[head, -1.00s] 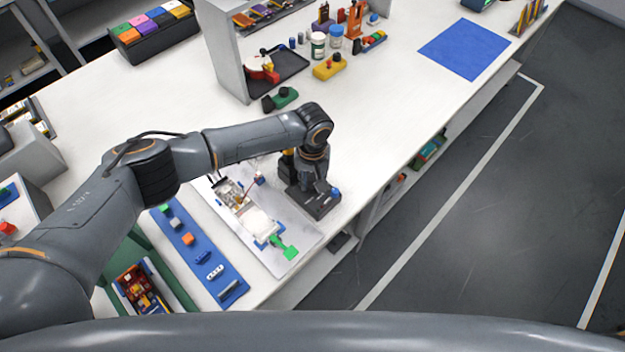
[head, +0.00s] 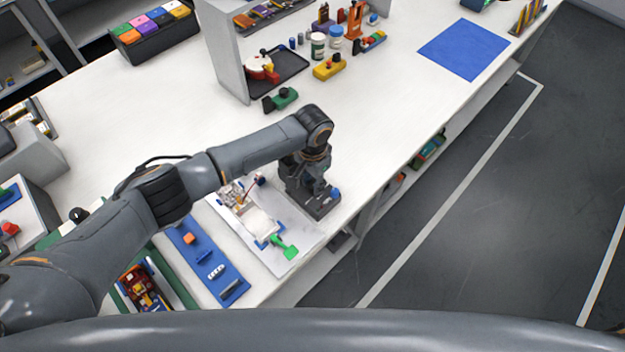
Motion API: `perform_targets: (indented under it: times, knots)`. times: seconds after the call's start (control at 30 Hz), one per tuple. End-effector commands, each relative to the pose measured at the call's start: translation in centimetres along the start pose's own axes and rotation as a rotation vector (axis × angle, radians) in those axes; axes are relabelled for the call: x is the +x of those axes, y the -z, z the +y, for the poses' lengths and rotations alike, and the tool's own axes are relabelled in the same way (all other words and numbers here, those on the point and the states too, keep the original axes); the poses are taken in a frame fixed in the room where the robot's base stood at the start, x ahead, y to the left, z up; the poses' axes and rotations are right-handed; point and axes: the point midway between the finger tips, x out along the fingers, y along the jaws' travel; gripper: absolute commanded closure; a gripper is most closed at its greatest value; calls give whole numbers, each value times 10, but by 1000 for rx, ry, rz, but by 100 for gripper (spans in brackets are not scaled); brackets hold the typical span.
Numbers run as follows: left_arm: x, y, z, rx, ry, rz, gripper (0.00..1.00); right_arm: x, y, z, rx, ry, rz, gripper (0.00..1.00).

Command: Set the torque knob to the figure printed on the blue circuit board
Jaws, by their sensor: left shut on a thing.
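My left gripper (head: 316,187) points down over a small dark box (head: 322,209) at the right edge of a light plate (head: 285,262). It is shut on what seems to be the torque knob on top of that box. The fingers hide the knob and its scale, so I cannot read its setting. A small blue part (head: 336,192) shows on the box beside the fingers. On the plate lies a white pouch cell (head: 259,226) with blue corner pieces and a green tab-like piece (head: 288,250). I cannot make out the blue circuit board or a printed figure. My right gripper is not in view.
A blue strip (head: 232,290) with small parts lies left of the plate. Behind the box stand a green device (head: 282,98), a yellow device (head: 329,68) and a shelf unit (head: 228,60). The table is clear to the right, up to a blue mat (head: 464,49).

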Motion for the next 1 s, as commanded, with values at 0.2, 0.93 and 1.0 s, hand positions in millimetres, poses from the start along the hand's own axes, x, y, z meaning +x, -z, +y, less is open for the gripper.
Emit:
perform_targets:
  times: [0.2,0.93,1.0]
  knots:
    - [-1,0,0,204,0,1,100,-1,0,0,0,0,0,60]
    - [-1,1,1,842,1,3,100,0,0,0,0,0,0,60]
    - [-1,1,1,881,1,3,100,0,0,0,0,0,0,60]
